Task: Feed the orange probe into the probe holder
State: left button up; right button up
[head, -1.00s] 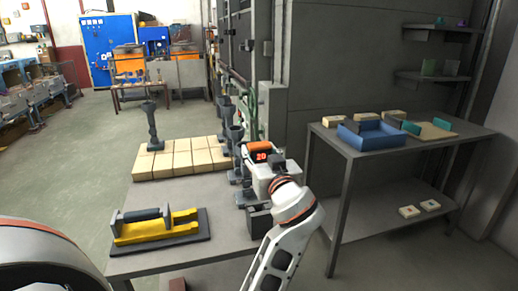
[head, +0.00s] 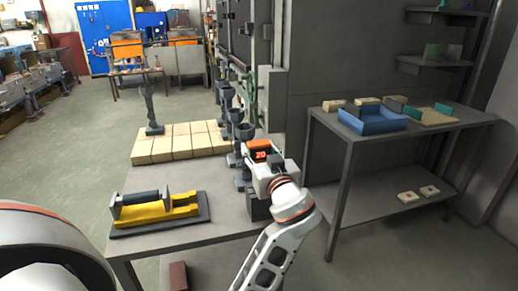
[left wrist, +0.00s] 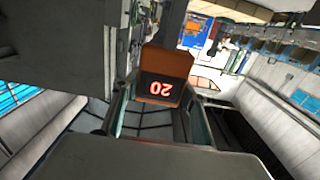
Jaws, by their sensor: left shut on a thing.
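The orange probe (head: 260,150), with a lit "20" display, is near the right edge of the workbench (head: 215,177). My left gripper (head: 268,168) is shut on it; in the left wrist view the probe (left wrist: 165,75) sits between the two fingers. A dark grey block (head: 258,207) at the bench's right front corner, below the gripper, may be the probe holder; the gripper partly hides it. I cannot tell whether the probe touches it. My right gripper is not in view.
Several grey goblet-shaped parts (head: 243,132) stand close behind the probe. A yellow fixture (head: 160,209) lies front left, and pale bricks (head: 180,142) lie at the back. A side table (head: 440,140) with a blue tray (head: 372,122) stands right, across a gap.

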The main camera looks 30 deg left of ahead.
pick_arm(q)
jog(key=shift+f+b, duration=0.65)
jog(key=shift+f, duration=0.2)
jog(key=shift+f+b, duration=1)
jog(key=shift+f, duration=0.1)
jog(key=shift+f+b, duration=1.25)
jog(key=shift+f, duration=0.15)
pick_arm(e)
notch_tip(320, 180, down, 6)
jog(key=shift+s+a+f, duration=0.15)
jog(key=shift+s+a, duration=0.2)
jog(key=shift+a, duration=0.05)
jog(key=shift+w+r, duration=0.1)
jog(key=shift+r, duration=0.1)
pick_arm(q)
jog(key=o, duration=1.3)
